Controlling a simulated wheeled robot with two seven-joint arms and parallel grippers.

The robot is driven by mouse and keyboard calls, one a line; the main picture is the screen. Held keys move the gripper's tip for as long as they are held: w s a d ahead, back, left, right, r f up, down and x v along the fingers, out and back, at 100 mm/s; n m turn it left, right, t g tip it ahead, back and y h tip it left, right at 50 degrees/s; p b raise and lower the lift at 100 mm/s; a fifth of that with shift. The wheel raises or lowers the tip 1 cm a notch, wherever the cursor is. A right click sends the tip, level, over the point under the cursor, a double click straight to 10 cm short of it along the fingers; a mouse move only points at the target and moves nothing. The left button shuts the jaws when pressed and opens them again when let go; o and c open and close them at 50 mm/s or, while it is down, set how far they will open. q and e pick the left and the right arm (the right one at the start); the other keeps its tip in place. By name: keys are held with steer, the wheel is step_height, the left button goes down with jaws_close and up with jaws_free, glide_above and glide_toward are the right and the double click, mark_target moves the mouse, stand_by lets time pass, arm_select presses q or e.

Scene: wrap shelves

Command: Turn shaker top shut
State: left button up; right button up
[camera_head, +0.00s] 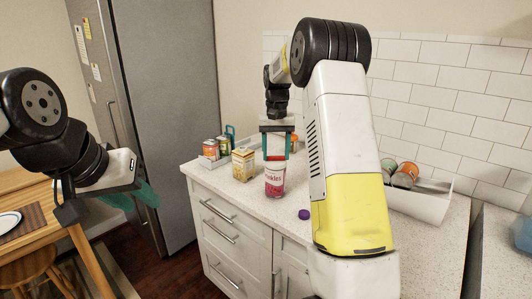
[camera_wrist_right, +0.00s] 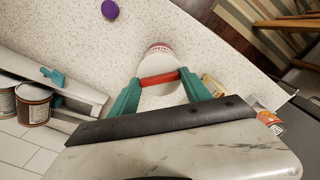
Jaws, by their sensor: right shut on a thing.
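The shaker (camera_head: 275,183), a clear-looking container with a pink and red label, stands upright on the counter. Its white, round top shows in the right wrist view (camera_wrist_right: 152,62), with a red bar (camera_wrist_right: 160,78) across it. My right gripper (camera_head: 277,150) is directly above the shaker, pointing down. Its teal fingers are shut on the red bar of the top from both sides. The shaker's lower body is hidden beneath the top in the wrist view. My left gripper (camera_head: 146,194) is at the far left, away from the counter; its finger gap is unclear.
A yellow carton (camera_head: 243,164) stands left of the shaker, with cans (camera_head: 211,149) behind it. A small purple object (camera_head: 304,214) lies to the right, near the counter's front edge. A white bin (camera_head: 425,203) holding jars is further right. The speckled counter (camera_head: 225,183) has bare room.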

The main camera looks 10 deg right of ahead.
steer(key=m, duration=0.4)
steer(key=shift+m, duration=1.7)
steer(key=o, duration=1.4)
steer(key=shift+c, duration=0.2)
step_height(320, 180, up, 8)
steer(key=shift+f, duration=0.2)
steer(key=shift+r, duration=0.15)
